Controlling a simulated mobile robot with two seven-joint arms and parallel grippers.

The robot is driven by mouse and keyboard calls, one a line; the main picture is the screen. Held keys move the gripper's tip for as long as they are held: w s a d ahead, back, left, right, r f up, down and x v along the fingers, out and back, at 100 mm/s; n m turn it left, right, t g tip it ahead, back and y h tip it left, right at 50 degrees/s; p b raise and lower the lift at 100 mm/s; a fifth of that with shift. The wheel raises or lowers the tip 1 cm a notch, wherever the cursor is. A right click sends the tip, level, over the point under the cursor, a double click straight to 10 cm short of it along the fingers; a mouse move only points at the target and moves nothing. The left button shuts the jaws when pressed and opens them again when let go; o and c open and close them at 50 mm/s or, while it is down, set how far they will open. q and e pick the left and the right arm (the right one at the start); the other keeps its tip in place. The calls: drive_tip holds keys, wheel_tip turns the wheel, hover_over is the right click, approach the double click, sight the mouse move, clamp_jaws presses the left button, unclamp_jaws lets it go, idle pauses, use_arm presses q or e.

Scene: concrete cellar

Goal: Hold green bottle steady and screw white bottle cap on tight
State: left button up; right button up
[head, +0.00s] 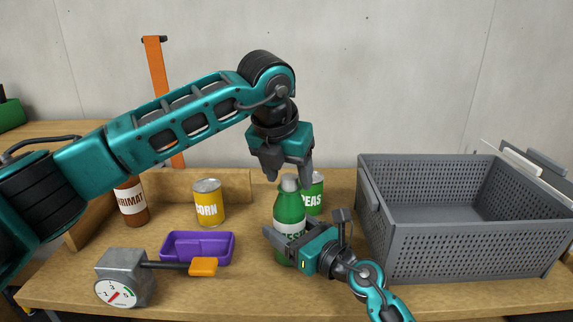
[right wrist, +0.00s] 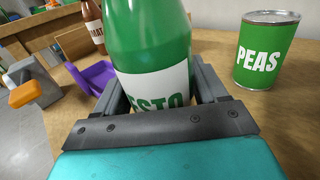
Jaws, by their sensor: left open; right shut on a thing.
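The green bottle (head: 289,211) stands upright on the table with a white label. It fills the middle of the right wrist view (right wrist: 148,35). The white cap (head: 290,182) sits at the top of the bottle neck; I cannot tell how tight it is. My right gripper (head: 284,246) is shut around the bottle's lower body, with a finger on each side in the right wrist view (right wrist: 160,95). My left gripper (head: 287,178) points down from above, open, with its fingertips on either side of and near the cap. Whether they touch the cap is unclear.
A green peas can (head: 314,193) stands just behind the bottle. A grey crate (head: 470,255) is on the right. A yellow corn can (head: 209,203), a brown bottle (head: 132,203), a purple tray (head: 198,250) and a grey gauge box (head: 127,278) are on the left.

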use_arm(q)
clamp_jaws()
idle(0.8)
